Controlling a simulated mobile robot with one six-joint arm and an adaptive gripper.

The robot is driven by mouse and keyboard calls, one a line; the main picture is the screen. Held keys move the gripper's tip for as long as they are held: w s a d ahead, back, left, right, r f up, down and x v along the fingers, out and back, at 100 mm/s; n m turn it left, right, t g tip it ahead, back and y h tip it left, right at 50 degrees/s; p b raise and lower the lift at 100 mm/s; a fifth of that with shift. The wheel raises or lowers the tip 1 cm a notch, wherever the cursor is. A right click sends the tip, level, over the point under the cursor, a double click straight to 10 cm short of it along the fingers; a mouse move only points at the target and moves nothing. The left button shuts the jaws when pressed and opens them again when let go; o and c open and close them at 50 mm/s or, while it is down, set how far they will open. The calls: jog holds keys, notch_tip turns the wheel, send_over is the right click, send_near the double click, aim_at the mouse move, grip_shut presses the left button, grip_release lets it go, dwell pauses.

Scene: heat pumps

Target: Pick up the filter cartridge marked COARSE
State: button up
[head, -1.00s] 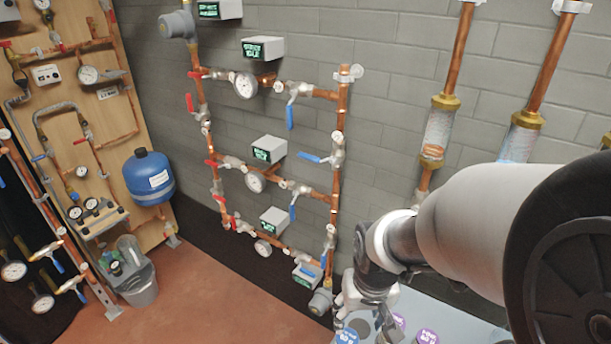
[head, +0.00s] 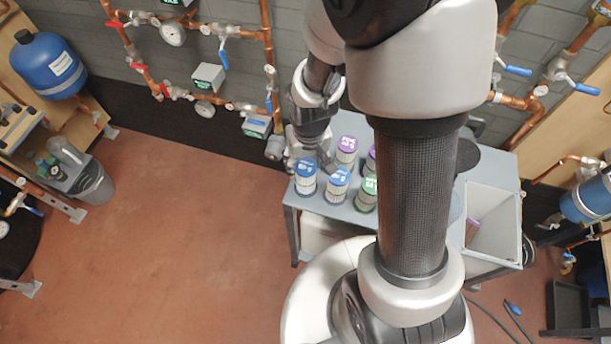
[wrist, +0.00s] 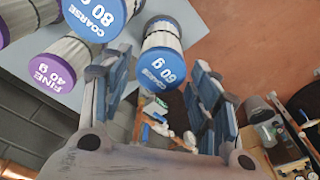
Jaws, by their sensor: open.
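In the head view several cartridges stand upright on a grey table (head: 290,199). Two have blue tops: the left one (head: 306,177) and the one right of it (head: 337,185). In the wrist view two blue caps read COARSE, one at upper left (wrist: 97,18) and one ahead between my fingers (wrist: 162,66). A purple cap reading FINE (wrist: 55,73) is at the left. My gripper (wrist: 152,88) is open and empty, its fingers apart from the cartridge ahead. In the head view my gripper (head: 299,158) is just behind the left blue-topped cartridge; its fingertips are partly hidden.
A green-topped cartridge (head: 367,194) and a purple-topped one (head: 346,150) stand close by. Copper pipes (head: 268,45) run along the wall behind. The floor at left is clear.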

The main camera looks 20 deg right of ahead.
notch_tip(320, 180, down, 5)
jog(key=shift+w+f+b, duration=0.1)
jog(key=shift+b, duration=1.1)
jog(key=shift+c, duration=0.3)
jog(key=c, duration=0.9)
